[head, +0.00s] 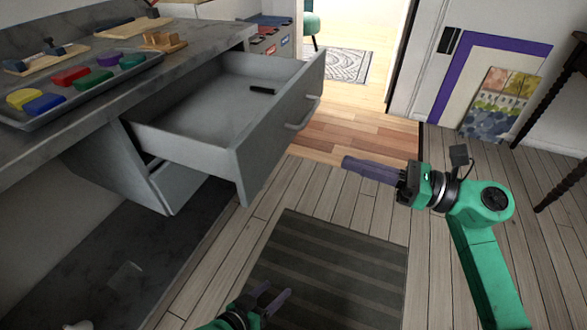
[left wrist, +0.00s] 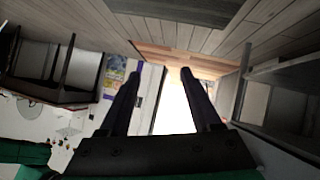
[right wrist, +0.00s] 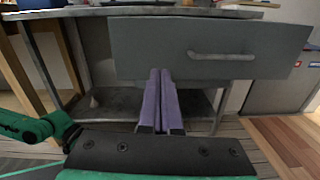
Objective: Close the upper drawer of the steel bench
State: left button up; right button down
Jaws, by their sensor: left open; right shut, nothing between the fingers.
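The upper drawer (head: 210,105) of the grey steel bench (head: 190,60) is pulled far out. A small dark item lies inside it. Its front carries a bar handle (head: 303,113). My right gripper (head: 347,163) is shut and empty, to the right of the drawer front and apart from it. In the right wrist view its fingers (right wrist: 160,75) point toward the drawer front (right wrist: 150,48), left of the handle (right wrist: 221,56). My left gripper (head: 275,298) is open and empty, low over the floor mat; its fingers also show in the left wrist view (left wrist: 158,75).
A lower drawer front (head: 177,183) sits under the upper one. The bench top holds a tray (head: 100,85) of colored blocks and several small boards. A striped dark mat (head: 335,265) lies on the floor. A framed picture (head: 500,100) leans on the wall at right.

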jog(key=n, duration=0.1)
send_near(268, 145)
jog(key=shift+g, duration=0.3)
jog(key=x, duration=0.6)
jog(key=shift+a+r, duration=0.1)
jog(key=shift+w+a, duration=0.15)
jog(key=shift+a, duration=0.15)
pick_arm(q)
jog(key=shift+w+d+r+t+h, duration=0.3)
jog(key=shift+d+r+t, duration=0.1)
jog(key=shift+r, duration=0.1)
jog(key=shift+f, duration=0.1)
jog(key=shift+a, duration=0.1)
pick_arm(e)
jog(key=shift+a, duration=0.15)
